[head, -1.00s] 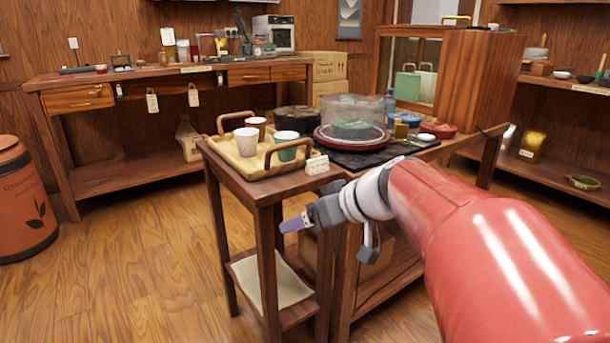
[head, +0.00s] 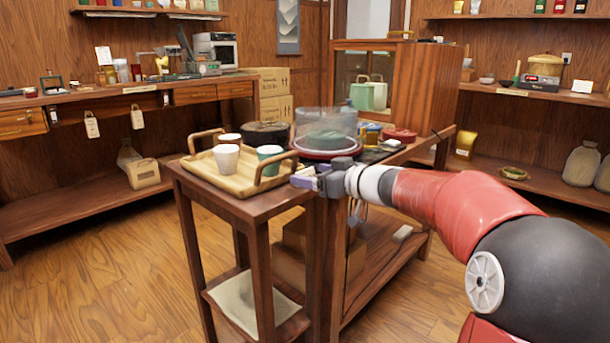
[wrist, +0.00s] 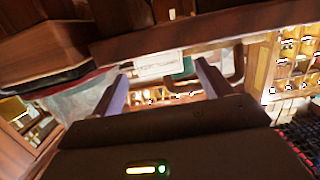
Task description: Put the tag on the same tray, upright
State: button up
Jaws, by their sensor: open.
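The tag (wrist: 160,65) is a white card with dark print. It shows between the fingertips of my gripper (wrist: 163,74) in the wrist view, beyond them, with a gap on either side. In the head view my gripper (head: 304,180) is at the right end of the wooden tray (head: 222,183), at the small stand's edge, and largely hides the tag. The jaws are open. The tray holds a white cup (head: 226,159), a brown-rimmed cup (head: 229,138) and a teal cup (head: 269,160). Whether the tag touches a finger cannot be told.
The tray's looped handle (head: 276,166) rises close to my gripper. A clear dome (head: 325,128) stands on the table behind it. A glass-fronted cabinet (head: 420,85) is further back. A small white block (head: 402,233) lies on the lower shelf. The floor at left is free.

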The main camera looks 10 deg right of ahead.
jog(key=shift+w+a+f, duration=0.1)
jog(key=shift+w+a, duration=0.15)
jog(key=shift+w, duration=0.15)
jog(key=c, duration=1.1)
